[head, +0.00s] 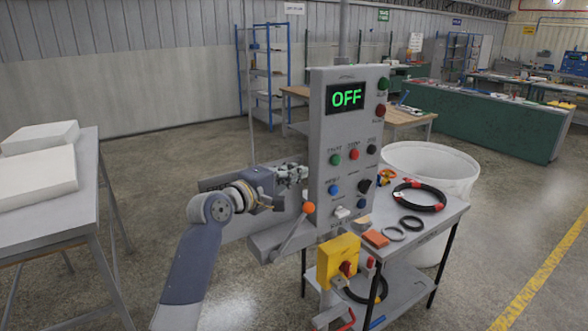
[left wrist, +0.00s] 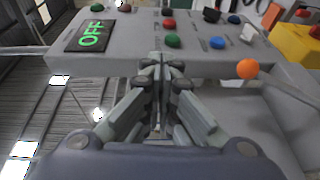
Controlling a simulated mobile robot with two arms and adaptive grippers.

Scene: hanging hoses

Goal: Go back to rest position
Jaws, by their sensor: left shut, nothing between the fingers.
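My left gripper (head: 294,172) is in front of the left side of a grey control panel (head: 323,130) in the head view. The panel's display (head: 346,97) reads OFF in green. In the left wrist view the left gripper (left wrist: 162,75) has its fingers together and empty, close to the panel face near a green button (left wrist: 172,41). I cannot tell whether the fingertips touch the panel. A lever with an orange knob (head: 309,207) stands below the gripper; the knob also shows in the left wrist view (left wrist: 247,69). My right gripper is not in view.
A grey table (head: 440,222) beside the panel holds a black and red hose ring (head: 419,197) and smaller rings. A white bin (head: 450,165) stands behind it. A yellow box (head: 338,258) sits below the panel. A bench with white blocks (head: 40,225) is at left, with open floor between.

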